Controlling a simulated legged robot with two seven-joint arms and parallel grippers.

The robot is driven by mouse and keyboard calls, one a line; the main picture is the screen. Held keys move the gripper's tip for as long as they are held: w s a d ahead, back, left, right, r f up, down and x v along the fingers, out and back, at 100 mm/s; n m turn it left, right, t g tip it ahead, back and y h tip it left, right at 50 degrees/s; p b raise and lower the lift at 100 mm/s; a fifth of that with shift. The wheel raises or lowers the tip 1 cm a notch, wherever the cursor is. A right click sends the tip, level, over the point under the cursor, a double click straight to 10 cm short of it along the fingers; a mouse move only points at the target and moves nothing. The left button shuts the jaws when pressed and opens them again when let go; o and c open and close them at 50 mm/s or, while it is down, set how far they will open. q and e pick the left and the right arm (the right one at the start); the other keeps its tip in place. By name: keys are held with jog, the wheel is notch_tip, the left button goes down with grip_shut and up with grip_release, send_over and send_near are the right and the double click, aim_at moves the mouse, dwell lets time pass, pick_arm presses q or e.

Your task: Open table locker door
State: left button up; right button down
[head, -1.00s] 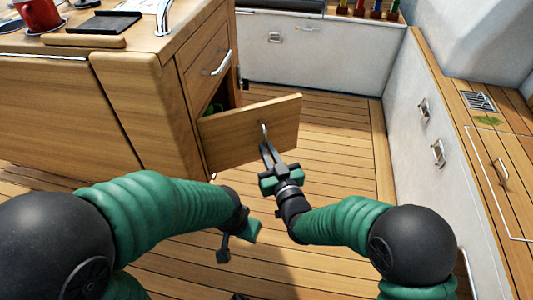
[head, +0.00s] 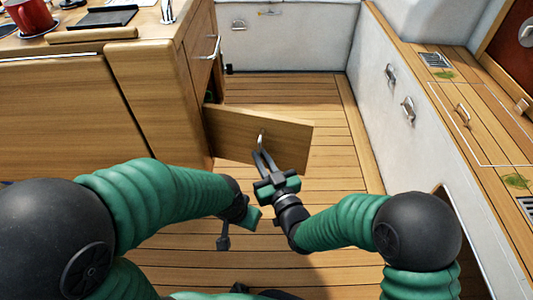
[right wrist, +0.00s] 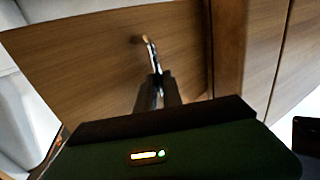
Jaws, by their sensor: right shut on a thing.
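The wooden table locker door (head: 285,133) hangs on the right end of the table and stands swung open at its lower locker. It also shows in the right wrist view (right wrist: 100,60). My right gripper (head: 261,155) is shut on the door's metal handle (head: 261,137); the handle also shows between the fingers in the right wrist view (right wrist: 152,55). My left gripper (head: 238,230) is low in front of the table, apart from the door; its fingers look spread, with nothing seen between them. The locker's inside is mostly hidden by the door.
The wooden table (head: 150,95) stands at the left, with a red pot (head: 30,16) and a drawer handle (head: 209,46). A white bench (head: 385,110) with latches runs along the right. The plank floor (head: 290,92) beyond the door is clear.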

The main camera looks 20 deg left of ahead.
jog(key=shift+s+a, duration=0.5)
jog(key=shift+a, duration=0.05)
jog(key=c, duration=1.5)
grip_release()
jog(key=shift+s+r, duration=0.1)
jog(key=shift+w+d, duration=0.15)
jog(key=shift+w, duration=0.05)
